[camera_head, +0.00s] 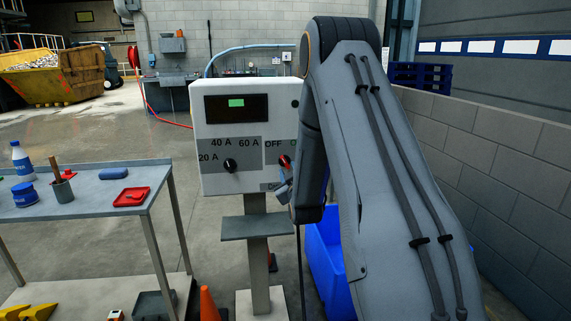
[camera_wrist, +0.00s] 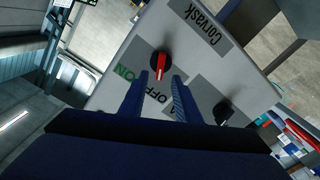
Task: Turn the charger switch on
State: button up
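The charger (camera_head: 205,118) is a white box on a post, with a lit green display. Its red switch (camera_head: 285,161) sits at the panel's right, partly hidden by my arm, near the OFF label. In the wrist view the switch (camera_wrist: 160,66) is a red bar on a black round base. The bar's long end points toward the OFF label (camera_wrist: 156,97); the green ON label (camera_wrist: 125,73) is to its left. My gripper (camera_wrist: 160,78) is open, with its two blue fingers at either side of the switch's lower end; contact cannot be told. It also shows below the switch (camera_head: 283,184).
A black current knob (camera_head: 230,165) with 20, 40 and 60 A marks is left of the switch. A grey table (camera_head: 100,195) with a bottle and tools stands at left. A blue bin (camera_head: 325,262) and an orange cone (camera_head: 208,304) stand near the post. A block wall (camera_head: 500,170) runs along the right.

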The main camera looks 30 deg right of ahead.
aim_at(285, 163)
jog(key=p+x, duration=0.1)
jog(key=x, duration=0.5)
jog(key=shift+w+p, duration=0.3)
jog(key=shift+w, duration=0.05)
jog(key=shift+c, duration=0.5)
grip_shut()
